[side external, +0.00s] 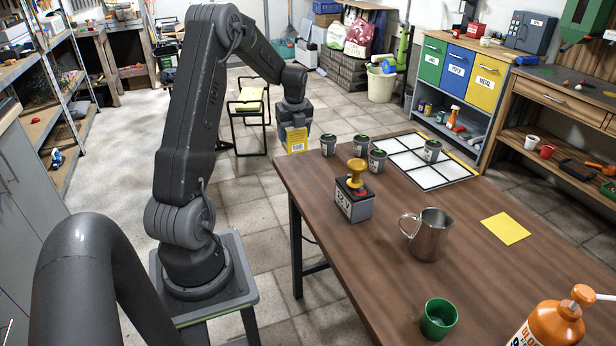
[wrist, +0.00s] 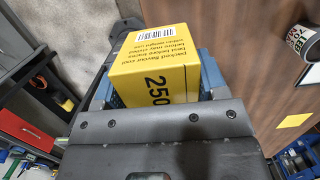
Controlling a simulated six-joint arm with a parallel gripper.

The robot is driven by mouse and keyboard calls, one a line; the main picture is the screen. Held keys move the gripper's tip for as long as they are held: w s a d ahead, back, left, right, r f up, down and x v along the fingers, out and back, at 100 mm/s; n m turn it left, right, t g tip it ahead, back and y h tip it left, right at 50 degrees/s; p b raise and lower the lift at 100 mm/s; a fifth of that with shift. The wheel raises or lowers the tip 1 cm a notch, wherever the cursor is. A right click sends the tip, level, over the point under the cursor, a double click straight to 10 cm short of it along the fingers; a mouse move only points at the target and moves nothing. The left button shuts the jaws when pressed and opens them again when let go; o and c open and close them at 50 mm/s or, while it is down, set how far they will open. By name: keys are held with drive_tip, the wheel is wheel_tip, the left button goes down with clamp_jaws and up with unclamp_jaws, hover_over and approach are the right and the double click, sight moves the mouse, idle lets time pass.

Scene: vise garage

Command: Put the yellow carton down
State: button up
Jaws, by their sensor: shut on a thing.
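The yellow carton (side external: 297,140) is held in my gripper (side external: 295,122) in the air by the far left corner of the brown table (side external: 375,255). In the side view the floor shows behind it, and I cannot tell whether any of it is over the tabletop. In the wrist view the carton (wrist: 152,70) sits between the bluish jaws, with a barcode, small print and "250" on its faces. My gripper is shut on it. Its far side is hidden.
Several dark green-topped tins, one on the white grid mat (side external: 440,178), stand near the table's far end. A stamp on a box (side external: 354,200), a steel jug (side external: 428,235), a green cup (side external: 438,319), a yellow sheet (side external: 505,228) and an orange bottle (side external: 550,325) occupy the table. Bare wood lies between them.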

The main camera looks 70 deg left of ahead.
drive_tip(key=s+a, duration=0.3)
drive_tip(key=s, duration=0.4)
drive_tip(key=w+d+f, duration=0.1)
drive_tip(key=w+f, duration=0.1)
drive_tip(key=w, duration=0.1)
drive_tip(key=w+d+f, duration=0.1)
drive_tip(key=w+f, duration=0.1)
drive_tip(key=w, duration=0.2)
drive_tip(key=w+d+f, duration=0.1)
drive_tip(key=w+f, duration=0.2)
drive_tip(key=shift+w+d, duration=0.1)
drive_tip(key=shift+w, duration=0.2)
drive_tip(key=shift+f, duration=2)
drive_tip(key=shift+f, duration=0.1)
drive_tip(key=o, duration=1.1)
drive_tip(key=shift+c, duration=0.2)
